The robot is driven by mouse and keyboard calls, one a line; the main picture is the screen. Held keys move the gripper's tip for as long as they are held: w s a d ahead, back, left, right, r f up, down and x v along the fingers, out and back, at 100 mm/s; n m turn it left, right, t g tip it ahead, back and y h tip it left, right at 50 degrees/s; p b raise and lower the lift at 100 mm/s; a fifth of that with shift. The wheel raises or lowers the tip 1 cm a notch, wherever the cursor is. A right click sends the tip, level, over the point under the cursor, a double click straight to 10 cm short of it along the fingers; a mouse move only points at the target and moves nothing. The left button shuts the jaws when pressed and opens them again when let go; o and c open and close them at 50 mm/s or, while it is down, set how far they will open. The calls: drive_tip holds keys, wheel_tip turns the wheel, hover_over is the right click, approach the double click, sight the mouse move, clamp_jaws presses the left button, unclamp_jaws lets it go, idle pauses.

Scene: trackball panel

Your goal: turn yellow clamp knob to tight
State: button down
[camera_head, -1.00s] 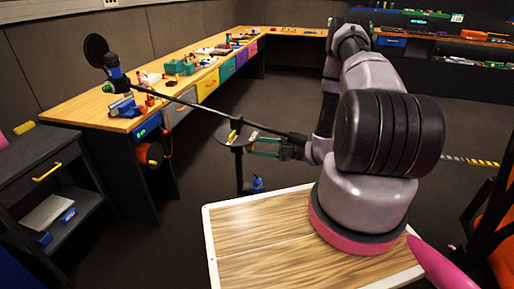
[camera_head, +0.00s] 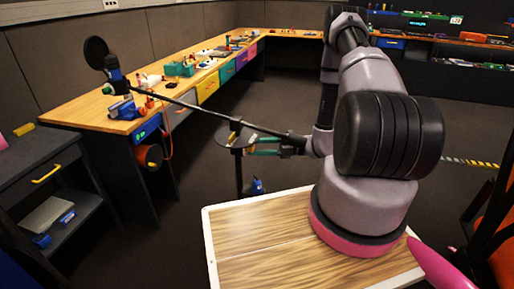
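A small yellow piece, which looks like the clamp knob (camera_head: 234,137), is at the dark round head (camera_head: 226,131) of a black upright pole near the middle of the view. A long dark boom (camera_head: 185,101) runs from this area up left to a blue microphone-like end (camera_head: 117,78) with a black disc (camera_head: 97,52). My gripper (camera_head: 258,146) reaches in from the right, its greenish fingers pointing left, close beside the head. The fingers are tiny and partly behind the boom. I cannot tell whether they touch the knob or hold anything.
A long wooden bench (camera_head: 88,108) with coloured drawers and small items runs along the left wall. A dark cart (camera_head: 35,170) stands at lower left. Open floor lies around the pole, with an orange chair (camera_head: 500,230) at right.

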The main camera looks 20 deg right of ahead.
drive_tip(key=shift+c, duration=2.3)
unclamp_jaws()
